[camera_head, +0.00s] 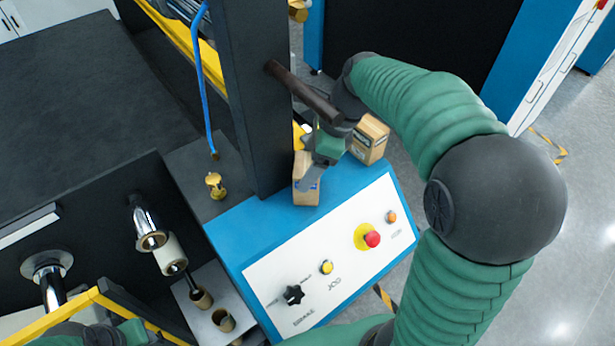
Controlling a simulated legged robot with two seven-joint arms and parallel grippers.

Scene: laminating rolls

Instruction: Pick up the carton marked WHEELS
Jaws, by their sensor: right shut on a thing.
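Two small tan cartons are on the blue top of the control panel. The nearer carton (301,196) is at my right gripper (312,180), which is shut on it; the gripper covers part of the carton. The other carton (370,136) stands behind and to the right, beside my right wrist. Its side has a label too small to read, so I cannot tell which carton is marked WHEELS. My left gripper is not in view; only a green part of my left arm shows at the bottom left.
The sloped control panel (290,262) has a red button (372,239), a yellow button (326,267) and a black knob (293,295). A dark upright post (255,100) stands close left of the cartons. Metal rollers (150,236) are at the lower left.

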